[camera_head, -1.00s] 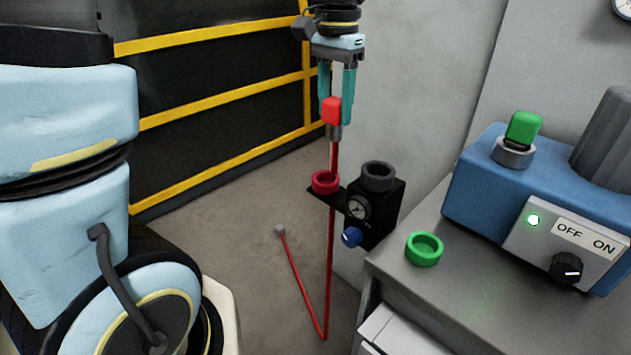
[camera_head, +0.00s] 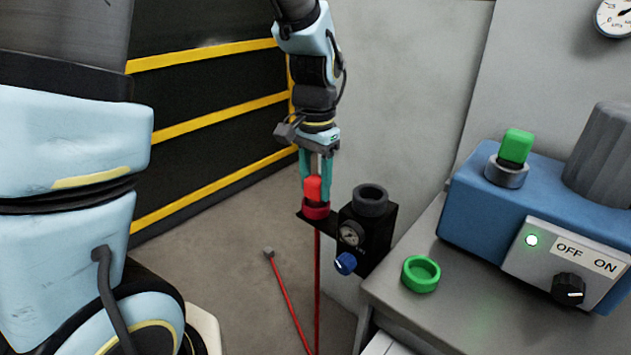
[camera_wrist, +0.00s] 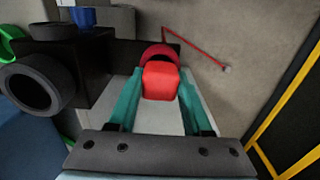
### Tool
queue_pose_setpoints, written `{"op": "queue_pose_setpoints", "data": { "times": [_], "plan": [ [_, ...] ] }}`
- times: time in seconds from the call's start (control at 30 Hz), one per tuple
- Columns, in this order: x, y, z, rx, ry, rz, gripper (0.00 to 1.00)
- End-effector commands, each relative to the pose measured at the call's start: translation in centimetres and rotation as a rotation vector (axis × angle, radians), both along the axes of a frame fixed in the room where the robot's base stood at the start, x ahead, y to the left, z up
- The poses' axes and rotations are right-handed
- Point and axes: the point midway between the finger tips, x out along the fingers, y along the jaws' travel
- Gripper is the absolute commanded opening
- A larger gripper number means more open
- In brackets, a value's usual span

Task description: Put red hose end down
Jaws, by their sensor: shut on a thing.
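The red hose end (camera_head: 313,188) is a red block with a red hose (camera_head: 317,270) hanging below it. My gripper (camera_head: 314,182) is shut on it, with a teal finger on each side. The hose end stands upright at the red ring holder (camera_head: 316,211), its lower part apparently inside the ring. In the wrist view the red hose end (camera_wrist: 160,80) is between my fingers, and the red ring (camera_wrist: 158,54) shows just beyond it. How deep it sits in the ring is hidden.
A black valve block (camera_head: 374,235) with a gauge, blue knob and grey ring is right of the red ring. A green ring (camera_head: 421,274) lies on the grey bench (camera_head: 470,315). A blue machine (camera_head: 540,195) holds a green block (camera_head: 516,146). A yellow-striped dark barrier (camera_head: 205,130) stands behind.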

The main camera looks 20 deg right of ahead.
Motion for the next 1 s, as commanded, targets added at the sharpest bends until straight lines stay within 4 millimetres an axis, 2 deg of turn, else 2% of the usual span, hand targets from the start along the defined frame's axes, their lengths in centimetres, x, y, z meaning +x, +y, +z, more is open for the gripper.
{"op": "queue_pose_setpoints", "data": {
  "times": [0.27,0.3,0.57,0.83,1.0],
  "plan": [
    [0.0,0.0,-0.3,0.000,0.000,0.000,0.00],
    [0.0,0.0,-0.3,0.000,0.000,-0.001,0.51],
    [0.0,0.0,-0.3,0.000,0.000,-0.001,0.80],
    [0.0,0.0,0.0,-0.001,0.000,-0.001,0.80],
    [0.1,-0.1,1.6,-0.004,-0.003,-0.001,0.80]
  ]
}}
